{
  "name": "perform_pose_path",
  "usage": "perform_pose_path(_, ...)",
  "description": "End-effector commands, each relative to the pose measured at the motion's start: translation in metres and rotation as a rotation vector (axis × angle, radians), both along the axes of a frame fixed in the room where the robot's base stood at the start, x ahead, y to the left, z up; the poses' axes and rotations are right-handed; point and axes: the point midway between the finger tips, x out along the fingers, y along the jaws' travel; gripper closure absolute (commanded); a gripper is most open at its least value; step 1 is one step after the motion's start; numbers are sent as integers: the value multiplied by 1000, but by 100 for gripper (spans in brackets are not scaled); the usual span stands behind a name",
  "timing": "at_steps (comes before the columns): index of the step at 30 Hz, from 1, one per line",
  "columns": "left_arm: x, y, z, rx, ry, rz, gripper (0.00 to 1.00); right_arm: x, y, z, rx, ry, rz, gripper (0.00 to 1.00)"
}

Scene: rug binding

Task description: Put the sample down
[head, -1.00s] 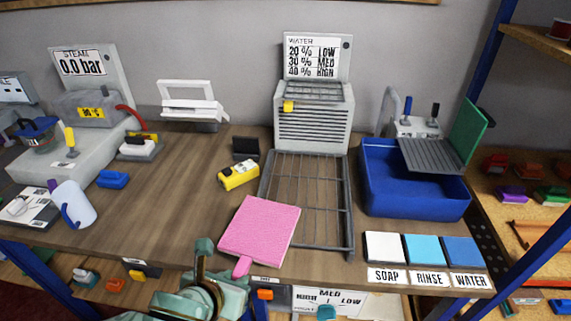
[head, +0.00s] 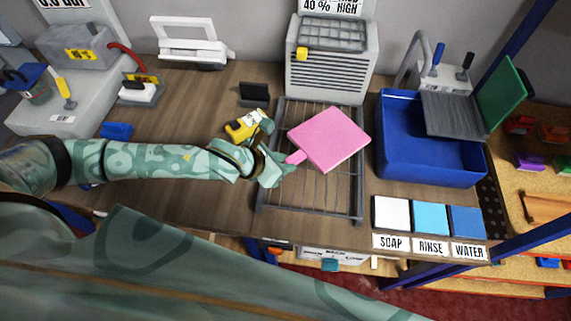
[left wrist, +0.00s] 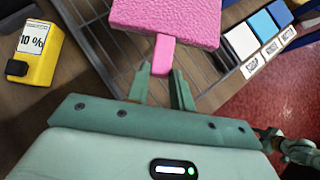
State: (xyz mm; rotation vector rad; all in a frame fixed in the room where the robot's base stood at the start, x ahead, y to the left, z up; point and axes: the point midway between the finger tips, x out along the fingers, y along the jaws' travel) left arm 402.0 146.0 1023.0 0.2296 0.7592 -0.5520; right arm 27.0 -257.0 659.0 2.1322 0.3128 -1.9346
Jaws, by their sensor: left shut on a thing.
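The sample is a pink square pad with a short pink tab (head: 332,138). In the head view it sits over the upper part of the wire rack (head: 290,205). My left gripper (head: 287,165) comes in from the left and is shut on the tab. In the left wrist view the tab (left wrist: 163,55) is between the two green fingers (left wrist: 162,88), and the pad extends beyond them. I cannot tell whether the pad touches the rack wires or hangs just above them.
A yellow meter (head: 246,124) stands left of the rack, close to my left gripper. A blue tub (head: 430,165) is right of the rack. A grey slatted unit (head: 330,75) is behind. White, light blue and blue blocks (head: 430,217) sit at the front right. The rack's front part is bare.

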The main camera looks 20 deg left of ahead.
Motion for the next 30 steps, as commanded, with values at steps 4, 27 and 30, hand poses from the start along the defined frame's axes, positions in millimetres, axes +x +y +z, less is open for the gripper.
perform_pose_path(4,20,7,-33,0,4,-1,100,3,0,-11,1,-3,0,64)
perform_pose_path(27,34,13,-82,-1,4,-3,100,4,8,-22,11,-5,-4,64)
perform_pose_path(30,34,13,-82,0,5,-3,55,4,7,-22,11,-5,-4,64)
